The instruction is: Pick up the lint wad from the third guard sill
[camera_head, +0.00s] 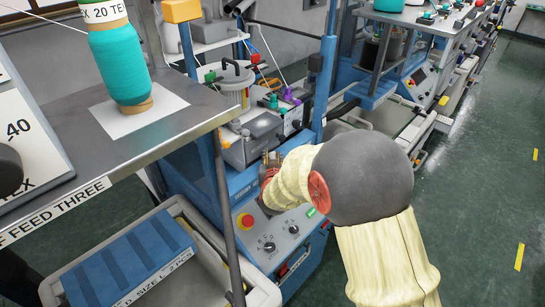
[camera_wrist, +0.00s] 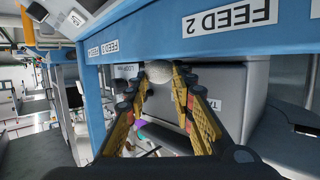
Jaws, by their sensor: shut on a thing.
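A pale, greyish-white lint wad (camera_wrist: 159,70) sits between the fingertips of my gripper (camera_wrist: 160,79) in the wrist view. The two yellow and black fingers are shut on it, one on each side. The wad is close to the lower edge of a blue beam (camera_wrist: 190,38) labelled FEED 2, which appears upside down. I cannot tell whether the wad touches anything else. In the head view my gripper (camera_head: 270,168) reaches in at the front of the blue machine, partly hidden by my wrist, and the wad is not visible. I cannot tell which surface is the third guard sill.
A control panel (camera_head: 283,243) with a red button lies below my wrist. A metal table (camera_head: 60,130) with a teal yarn cone (camera_head: 120,62) stands at left, above a grey bin (camera_head: 258,290) with a blue box (camera_head: 130,262). Green floor (camera_head: 475,180) is open at right.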

